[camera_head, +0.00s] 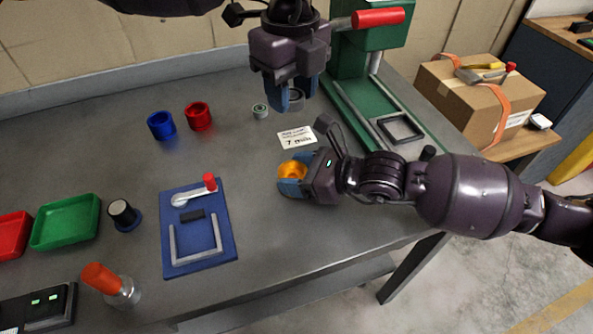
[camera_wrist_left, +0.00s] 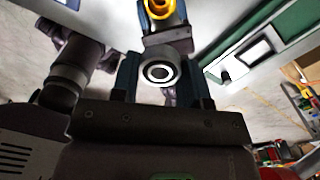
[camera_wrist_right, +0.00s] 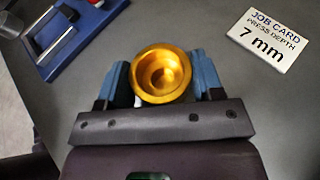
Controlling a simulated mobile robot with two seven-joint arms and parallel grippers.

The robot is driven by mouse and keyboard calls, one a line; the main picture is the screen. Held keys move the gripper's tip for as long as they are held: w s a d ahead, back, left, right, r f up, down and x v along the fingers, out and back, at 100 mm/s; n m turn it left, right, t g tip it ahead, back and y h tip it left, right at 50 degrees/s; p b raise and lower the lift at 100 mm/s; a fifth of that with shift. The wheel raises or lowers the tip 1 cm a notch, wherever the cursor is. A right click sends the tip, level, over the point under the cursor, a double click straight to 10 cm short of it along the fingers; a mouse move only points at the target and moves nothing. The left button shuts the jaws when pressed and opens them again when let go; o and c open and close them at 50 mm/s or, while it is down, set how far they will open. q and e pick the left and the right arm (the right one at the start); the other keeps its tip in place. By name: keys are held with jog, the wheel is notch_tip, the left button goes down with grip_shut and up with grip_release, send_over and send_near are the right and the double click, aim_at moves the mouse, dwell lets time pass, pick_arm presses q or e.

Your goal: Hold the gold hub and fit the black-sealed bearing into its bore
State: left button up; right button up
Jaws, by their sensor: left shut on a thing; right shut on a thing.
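My right gripper (camera_head: 292,178) is shut on the gold hub (camera_head: 292,170), low over the middle of the table. In the right wrist view the gold hub (camera_wrist_right: 160,74) sits between the blue fingers, its stepped bore open towards the camera and empty. My left gripper (camera_head: 290,98) is shut on a grey metal bearing (camera_head: 296,97), up and behind the hub. In the left wrist view the bearing (camera_wrist_left: 158,73) shows a dark ring around its centre. The gold hub (camera_wrist_left: 161,8) shows beyond it, apart from it.
A small grey-green ring (camera_head: 260,111) stands left of my left gripper, with red (camera_head: 199,116) and blue (camera_head: 161,125) cups farther left. A job card (camera_head: 297,138) reads 7 mm. A green press (camera_head: 352,80) stands right; a blue fixture (camera_head: 197,228) lies front left.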

dwell(0.7)
pick_arm(q)
jog(key=shift+f, duration=0.2)
jog(key=w+a+f+n, duration=0.1)
jog(key=a+f+n, duration=0.1)
jog(key=a+f, duration=0.3)
jog(key=m, duration=1.6)
send_near(113, 175)
notch_tip(113, 175, down, 7)
jog(key=shift+f, duration=0.1)
jog(key=shift+f, duration=0.15)
